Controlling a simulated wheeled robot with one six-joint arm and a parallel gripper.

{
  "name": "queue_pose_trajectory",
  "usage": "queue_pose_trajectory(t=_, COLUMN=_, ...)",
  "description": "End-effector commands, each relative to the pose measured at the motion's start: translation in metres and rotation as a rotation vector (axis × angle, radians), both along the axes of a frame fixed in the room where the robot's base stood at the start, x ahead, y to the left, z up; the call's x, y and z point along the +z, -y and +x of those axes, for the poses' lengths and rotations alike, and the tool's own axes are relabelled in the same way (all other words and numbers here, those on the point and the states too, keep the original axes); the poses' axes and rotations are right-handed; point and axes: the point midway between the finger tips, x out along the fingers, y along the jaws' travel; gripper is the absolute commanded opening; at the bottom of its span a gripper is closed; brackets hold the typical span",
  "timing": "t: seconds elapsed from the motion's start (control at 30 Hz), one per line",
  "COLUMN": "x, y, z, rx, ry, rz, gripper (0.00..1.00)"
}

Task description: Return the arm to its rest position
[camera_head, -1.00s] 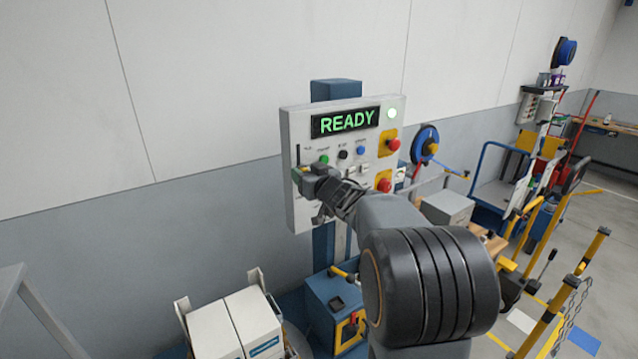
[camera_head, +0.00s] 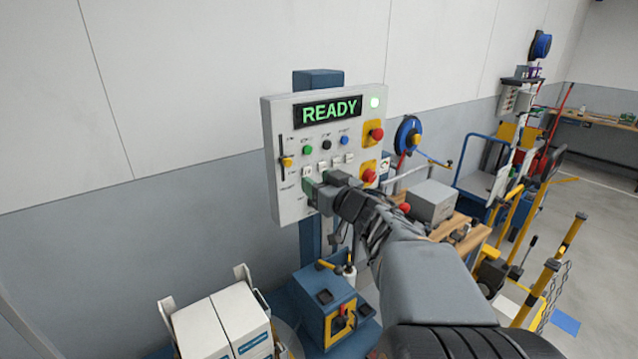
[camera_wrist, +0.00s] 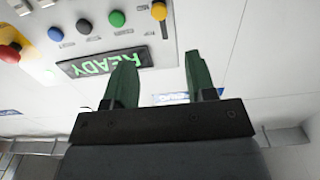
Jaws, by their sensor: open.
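My gripper (camera_head: 310,190) is in front of the lower left part of the control panel (camera_head: 262,130); whether it touches the panel cannot be told from the head view. In the wrist view my gripper (camera_wrist: 160,78) shows two green fingers held apart with nothing between them. The panel's display (camera_head: 328,111) reads READY in green, and a green lamp (camera_head: 375,102) glows beside it. The display shows upside down in the wrist view (camera_wrist: 104,62).
White boxes (camera_head: 222,330) stand at the lower left. A blue cabinet (camera_head: 330,305) stands below the panel. A grey box (camera_head: 432,200) on a wooden surface, a blue reel (camera_head: 408,135) and yellow posts (camera_head: 548,275) lie to the right. The wall at left is clear.

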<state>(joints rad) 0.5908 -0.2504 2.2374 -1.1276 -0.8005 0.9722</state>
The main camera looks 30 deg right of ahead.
Motion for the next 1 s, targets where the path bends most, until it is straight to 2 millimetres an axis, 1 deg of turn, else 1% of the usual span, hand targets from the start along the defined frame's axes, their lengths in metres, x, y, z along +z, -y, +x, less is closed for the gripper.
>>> queue_pose_trajectory(t=0.47, x=0.0, y=0.0, z=0.0, rx=-0.001, ry=0.002, rz=-0.014, gripper=0.51)
queue_pose_trajectory(t=0.57, x=-0.006, y=0.011, z=0.001, rx=-0.061, ry=-0.026, rz=-0.075, gripper=0.51)
queue_pose_trajectory(t=0.67, x=-0.021, y=0.038, z=-0.001, rx=-0.213, ry=-0.099, rz=-0.13, gripper=0.51)
queue_pose_trajectory(t=0.73, x=-0.038, y=0.062, z=-0.011, rx=-0.355, ry=-0.191, rz=-0.156, gripper=0.51)
queue_pose_trajectory(t=0.8, x=-0.056, y=0.076, z=-0.027, rx=-0.484, ry=-0.311, rz=-0.168, gripper=0.51)
queue_pose_trajectory(t=0.87, x=-0.074, y=0.077, z=-0.042, rx=-0.559, ry=-0.431, rz=-0.165, gripper=0.51)
queue_pose_trajectory(t=0.9, x=-0.086, y=0.073, z=-0.053, rx=-0.592, ry=-0.519, rz=-0.157, gripper=0.51)
queue_pose_trajectory(t=0.97, x=-0.105, y=0.06, z=-0.071, rx=-0.61, ry=-0.653, rz=-0.138, gripper=0.51)
queue_pose_trajectory(t=1.0, x=-0.116, y=0.046, z=-0.083, rx=-0.602, ry=-0.743, rz=-0.123, gripper=0.51)
